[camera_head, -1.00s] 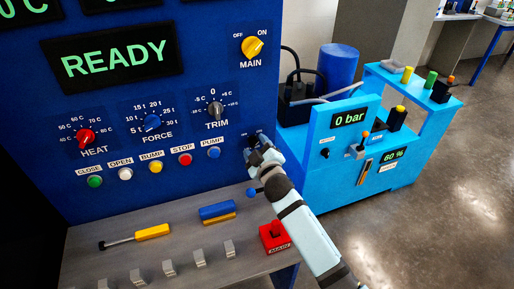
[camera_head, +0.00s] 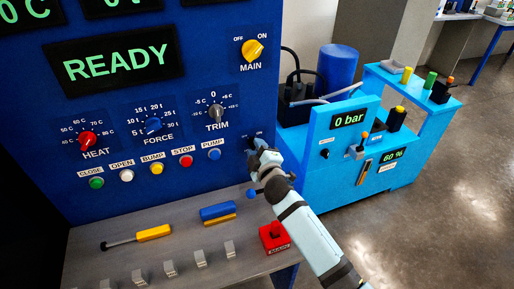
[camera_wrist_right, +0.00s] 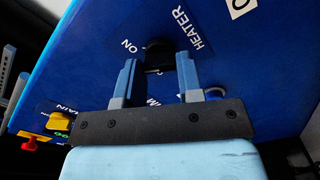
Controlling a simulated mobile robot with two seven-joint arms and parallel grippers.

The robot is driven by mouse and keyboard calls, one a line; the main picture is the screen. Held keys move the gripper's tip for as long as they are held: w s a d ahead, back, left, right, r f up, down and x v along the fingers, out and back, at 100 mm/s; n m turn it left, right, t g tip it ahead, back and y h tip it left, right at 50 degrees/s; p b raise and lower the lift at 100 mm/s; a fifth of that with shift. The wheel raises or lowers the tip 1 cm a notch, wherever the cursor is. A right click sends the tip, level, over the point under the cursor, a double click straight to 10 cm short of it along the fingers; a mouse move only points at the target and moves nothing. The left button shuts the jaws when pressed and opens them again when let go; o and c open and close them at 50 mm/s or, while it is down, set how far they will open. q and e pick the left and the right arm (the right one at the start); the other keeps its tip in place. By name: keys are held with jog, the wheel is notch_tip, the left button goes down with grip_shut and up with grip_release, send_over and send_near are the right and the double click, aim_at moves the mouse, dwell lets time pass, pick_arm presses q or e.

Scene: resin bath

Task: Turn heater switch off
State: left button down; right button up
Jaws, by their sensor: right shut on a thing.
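The heater switch (camera_wrist_right: 157,57) is a dark knob on the blue panel, beside the HEATER and ON labels in the right wrist view. My right gripper (camera_wrist_right: 158,70) is shut on it, with one grey-blue finger on each side. In the head view my right gripper (camera_head: 255,148) is at the lower right edge of the blue panel (camera_head: 225,90) and hides most of the switch. The way the knob points is hard to tell. My left gripper is not in view.
Near the gripper are the blue PUMP button (camera_head: 214,154), the TRIM knob (camera_head: 216,112) and the yellow MAIN knob (camera_head: 252,50). Below stands a red MAIN block (camera_head: 273,238) on the grey shelf (camera_head: 130,262). A light-blue machine (camera_head: 345,150) stands to the right.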

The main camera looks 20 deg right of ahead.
jog(key=n+p, duration=0.4)
jog(key=n, duration=1)
jog(key=shift+n, duration=0.4)
jog(key=o, duration=0.9)
jog(key=shift+o, duration=0.2)
jog(key=s+b, duration=0.1)
jog(key=s, duration=1.3)
jog(key=shift+d, duration=0.25)
